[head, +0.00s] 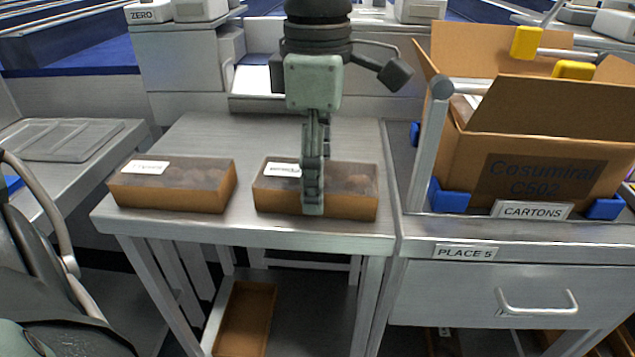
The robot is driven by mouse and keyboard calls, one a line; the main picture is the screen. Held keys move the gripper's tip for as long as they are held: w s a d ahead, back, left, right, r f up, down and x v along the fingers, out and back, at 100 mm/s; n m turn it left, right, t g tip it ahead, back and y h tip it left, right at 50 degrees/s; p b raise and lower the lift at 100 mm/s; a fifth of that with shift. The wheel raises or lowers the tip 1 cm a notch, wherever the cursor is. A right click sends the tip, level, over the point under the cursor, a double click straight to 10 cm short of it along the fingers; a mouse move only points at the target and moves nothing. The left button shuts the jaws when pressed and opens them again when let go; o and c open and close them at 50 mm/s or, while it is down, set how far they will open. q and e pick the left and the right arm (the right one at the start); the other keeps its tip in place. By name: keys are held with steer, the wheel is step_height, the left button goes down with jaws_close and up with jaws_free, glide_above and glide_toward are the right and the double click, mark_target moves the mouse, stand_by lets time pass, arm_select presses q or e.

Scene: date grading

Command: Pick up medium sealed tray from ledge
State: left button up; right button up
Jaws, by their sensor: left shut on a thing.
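Two brown sealed trays with clear lids and white labels sit on a grey metal ledge (245,234). The left tray (172,198) stands free. The right tray (345,205) has my left gripper (313,185) on it. That gripper comes down from above and is shut on the right tray, with a finger across its lid and front wall. The tray looks level and at ledge height; I cannot tell whether it touches the ledge. The label print is too small to read, so I cannot tell sizes by it. The far finger is hidden. My right gripper is not in view.
An open carton (545,160) marked Cosumiral C502 stands at right, held by blue corner blocks behind a CARTONS sign (532,210) and a grey post (428,150). An empty brown tray (246,318) lies on the shelf below. Clear lids (62,140) lie at left.

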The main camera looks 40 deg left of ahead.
arm_select(q)
steer(key=c, duration=0.3)
steer(key=shift+r, duration=0.1)
steer(key=shift+c, duration=0.2)
